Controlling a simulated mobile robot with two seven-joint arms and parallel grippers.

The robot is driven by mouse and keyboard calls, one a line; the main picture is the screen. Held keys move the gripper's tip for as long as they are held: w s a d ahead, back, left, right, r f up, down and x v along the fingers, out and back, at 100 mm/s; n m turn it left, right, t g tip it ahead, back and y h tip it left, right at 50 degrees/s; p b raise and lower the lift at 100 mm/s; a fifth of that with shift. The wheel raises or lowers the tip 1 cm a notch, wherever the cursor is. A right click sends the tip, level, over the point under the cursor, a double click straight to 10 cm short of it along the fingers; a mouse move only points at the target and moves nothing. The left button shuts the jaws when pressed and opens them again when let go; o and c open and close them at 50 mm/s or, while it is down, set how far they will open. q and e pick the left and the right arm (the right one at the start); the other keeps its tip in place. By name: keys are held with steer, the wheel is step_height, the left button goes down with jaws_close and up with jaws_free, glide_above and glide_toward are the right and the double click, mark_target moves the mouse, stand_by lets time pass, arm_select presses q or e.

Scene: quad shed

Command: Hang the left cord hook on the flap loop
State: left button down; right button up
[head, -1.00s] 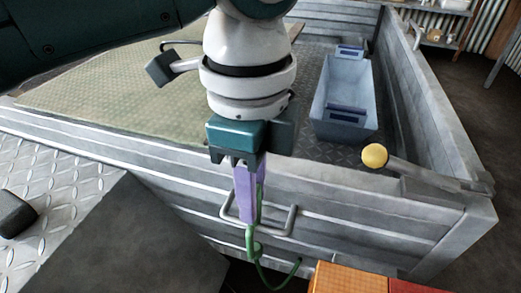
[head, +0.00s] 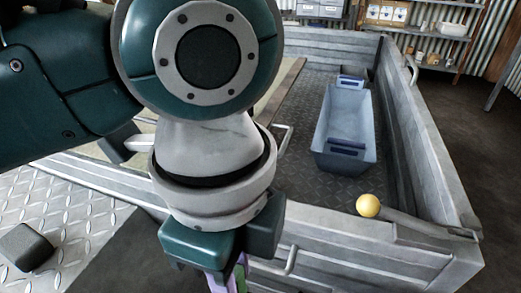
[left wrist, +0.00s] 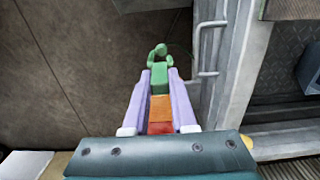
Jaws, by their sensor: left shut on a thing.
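My left gripper (head: 228,283) hangs low in the head view, its lilac fingers partly cut off by the bottom edge. In the left wrist view its fingers (left wrist: 160,100) are shut on the green cord hook (left wrist: 160,70), whose curved end points away past the fingertips. The flap loop (head: 291,260) is a grey bar handle on the tray's front wall, partly hidden by my gripper. In the left wrist view the loop (left wrist: 206,48) is right of the hook and apart from it. My right gripper is out of view.
A blue-grey bin (head: 345,125) stands inside the metal tray, behind the front wall (head: 370,255). A yellow knob (head: 368,205) on a lever tops that wall. A dark block (head: 28,247) lies on tread plate at the left. Shelves (head: 420,30) stand at the back right.

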arm_select(q)
steer(key=s+a+p, duration=0.2)
steer(key=s+a, duration=0.1)
steer(key=s, duration=0.8)
arm_select(e)
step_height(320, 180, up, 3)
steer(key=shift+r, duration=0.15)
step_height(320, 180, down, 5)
steer(key=b, duration=0.5)
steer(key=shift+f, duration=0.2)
arm_select(q)
steer(key=w+d, duration=0.1)
steer(key=w, duration=0.4)
steer(key=w+d+f, duration=0.1)
steer(key=w+d, duration=0.1)
steer(key=w, duration=0.4)
steer(key=w+d+f+b, duration=0.1)
steer(key=w, duration=0.5)
steer(key=shift+w+d+f, duration=0.15)
steer(key=shift+w+d, duration=0.1)
steer(key=shift+d, duration=0.1)
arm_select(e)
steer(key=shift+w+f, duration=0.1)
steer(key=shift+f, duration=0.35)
arm_select(q)
steer(key=shift+s+f, duration=0.1)
steer(key=shift+f, duration=0.3)
